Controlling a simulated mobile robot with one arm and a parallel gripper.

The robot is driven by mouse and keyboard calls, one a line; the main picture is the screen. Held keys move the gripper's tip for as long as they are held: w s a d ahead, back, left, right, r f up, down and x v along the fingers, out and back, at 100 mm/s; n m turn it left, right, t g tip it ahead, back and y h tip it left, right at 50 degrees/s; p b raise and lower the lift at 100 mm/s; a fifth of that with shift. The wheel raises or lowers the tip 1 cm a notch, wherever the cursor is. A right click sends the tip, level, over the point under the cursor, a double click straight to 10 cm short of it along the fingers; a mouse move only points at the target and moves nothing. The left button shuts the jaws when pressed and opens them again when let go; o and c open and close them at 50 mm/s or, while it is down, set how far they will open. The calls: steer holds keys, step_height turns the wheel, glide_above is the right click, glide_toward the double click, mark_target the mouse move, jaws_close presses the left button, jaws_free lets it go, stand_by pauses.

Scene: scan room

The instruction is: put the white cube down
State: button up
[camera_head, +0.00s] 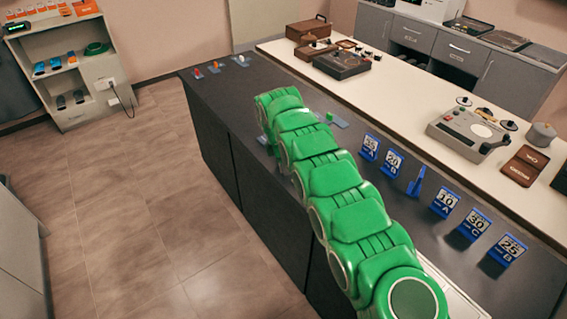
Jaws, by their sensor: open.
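My green arm reaches from the bottom right over the dark counter (225,98), and its far end bends down toward the top. My gripper (271,148) shows only as a small green part at the counter's left edge, mostly hidden behind the arm. It is open. I cannot make out a white cube; the arm covers part of the counter where one could be hidden. A small green object (330,117) sits on a blue-grey base on the counter, just right of the arm's far end.
Blue number stands (446,202) line the counter right of the arm. Small coloured pieces (214,67) are at its far left end. A white bench (400,100) behind holds a tape machine (467,133) and cases. A shelf (75,75) stands at left; the floor (120,200) between is clear.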

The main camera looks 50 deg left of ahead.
steer(key=shift+r, duration=0.1)
step_height(320, 180, up, 12)
steer(key=s, duration=0.1)
steer(key=shift+s+a, duration=0.35)
stand_by(0.3)
steer(key=shift+o, duration=0.5)
